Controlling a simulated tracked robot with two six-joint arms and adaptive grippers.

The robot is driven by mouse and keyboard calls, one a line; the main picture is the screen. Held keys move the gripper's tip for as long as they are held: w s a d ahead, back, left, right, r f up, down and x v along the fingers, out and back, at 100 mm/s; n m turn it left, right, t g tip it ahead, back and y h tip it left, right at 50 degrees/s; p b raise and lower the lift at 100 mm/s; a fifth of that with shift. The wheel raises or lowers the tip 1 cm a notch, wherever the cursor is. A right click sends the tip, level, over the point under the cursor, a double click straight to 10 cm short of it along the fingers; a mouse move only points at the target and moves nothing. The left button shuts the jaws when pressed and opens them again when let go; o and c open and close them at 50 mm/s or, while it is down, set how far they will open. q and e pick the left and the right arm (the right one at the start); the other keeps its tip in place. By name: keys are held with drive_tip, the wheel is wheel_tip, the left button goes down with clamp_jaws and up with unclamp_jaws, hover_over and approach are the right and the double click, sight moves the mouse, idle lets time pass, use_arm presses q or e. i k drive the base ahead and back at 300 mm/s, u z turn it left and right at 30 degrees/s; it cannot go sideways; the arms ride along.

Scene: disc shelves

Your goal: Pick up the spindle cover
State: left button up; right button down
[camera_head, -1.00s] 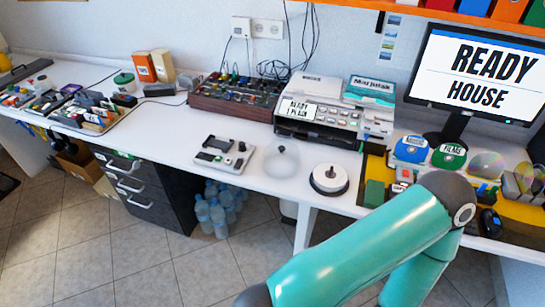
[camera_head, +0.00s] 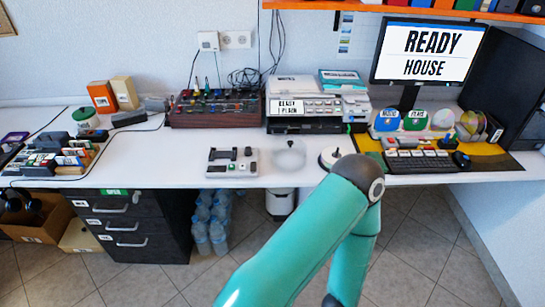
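A translucent dome-shaped spindle cover (camera_head: 289,155) with a small dark knob stands on the white table near its front edge. To its right is a white disc spindle base (camera_head: 334,156) with a dark centre post, now partly hidden behind my teal arm. The arm crosses the lower middle of the view. Neither gripper shows in the head view.
A grey device with black parts (camera_head: 232,162) sits left of the cover. A printer-like machine (camera_head: 318,105) and a mixer (camera_head: 216,108) stand behind. A keyboard (camera_head: 424,161), a monitor (camera_head: 428,52) and several discs are at right. The white tabletop at left-centre (camera_head: 150,160) is clear.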

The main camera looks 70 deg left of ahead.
sight(288, 152)
drive_tip(key=u, duration=0.3)
drive_tip(key=i, duration=0.65)
drive_tip(key=u, duration=0.95)
drive_tip(key=i, duration=0.75)
drive_tip(key=u, duration=0.45)
drive_tip(key=k, duration=0.8)
drive_tip(key=u, duration=0.2)
drive_tip(key=i, duration=1)
drive_tip(key=z, duration=0.05)
